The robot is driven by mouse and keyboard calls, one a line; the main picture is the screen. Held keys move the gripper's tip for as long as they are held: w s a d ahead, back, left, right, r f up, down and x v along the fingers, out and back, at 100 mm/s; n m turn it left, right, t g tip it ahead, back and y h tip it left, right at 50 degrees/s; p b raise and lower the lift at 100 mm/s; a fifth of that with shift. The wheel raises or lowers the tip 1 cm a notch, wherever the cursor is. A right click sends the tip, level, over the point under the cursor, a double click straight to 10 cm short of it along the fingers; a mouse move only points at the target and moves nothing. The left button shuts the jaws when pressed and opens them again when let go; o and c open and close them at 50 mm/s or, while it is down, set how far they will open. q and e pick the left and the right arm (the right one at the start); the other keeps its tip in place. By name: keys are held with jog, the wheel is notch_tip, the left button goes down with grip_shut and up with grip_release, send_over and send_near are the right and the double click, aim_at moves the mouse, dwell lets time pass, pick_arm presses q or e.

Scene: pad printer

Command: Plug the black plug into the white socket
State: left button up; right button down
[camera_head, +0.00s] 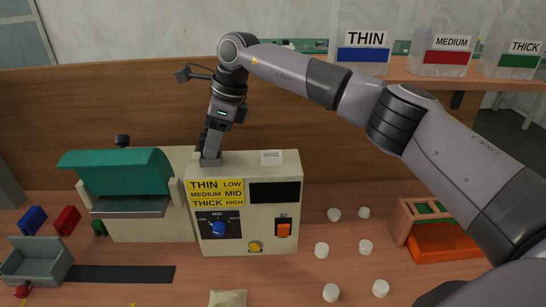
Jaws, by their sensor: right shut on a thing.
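The white socket (271,157) sits on the top right of the cream machine (243,215), facing up. My right gripper (210,158) points down at the top left of the same machine, to the left of the socket and apart from it. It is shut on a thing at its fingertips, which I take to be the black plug. The plug is mostly hidden by the fingers, and its shape and tilt cannot be made out. My left gripper is not in view.
A teal-covered unit (118,170) stands left of the machine. Several white caps (321,250) and an orange-and-green crate (440,238) are to the right. A grey bin (36,262) is at the lower left. Labelled bins (360,52) stand on the back shelf.

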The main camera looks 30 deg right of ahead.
jog(key=shift+r+p, duration=1.75)
jog(key=shift+r, duration=0.6)
jog(key=shift+s+d+f, duration=0.1)
jog(key=shift+s+d, duration=0.1)
jog(key=shift+d, duration=0.3)
jog(key=s+d+b, duration=0.1)
jog(key=d, duration=0.2)
jog(key=s+d+b, duration=0.1)
jog(key=s+d, duration=0.1)
jog(key=d, duration=0.2)
jog(key=s+d+f+b, duration=0.1)
jog(key=s+d, duration=0.1)
jog(key=d, duration=0.1)
jog(key=shift+s+d+f, duration=0.1)
jog(key=shift+s+d, duration=0.15)
jog(key=shift+d, duration=0.15)
jog(key=shift+w+f+b, duration=0.1)
jog(key=shift+f+b, duration=0.35)
jog(key=shift+f, duration=0.15)
jog(key=shift+p, duration=0.35)
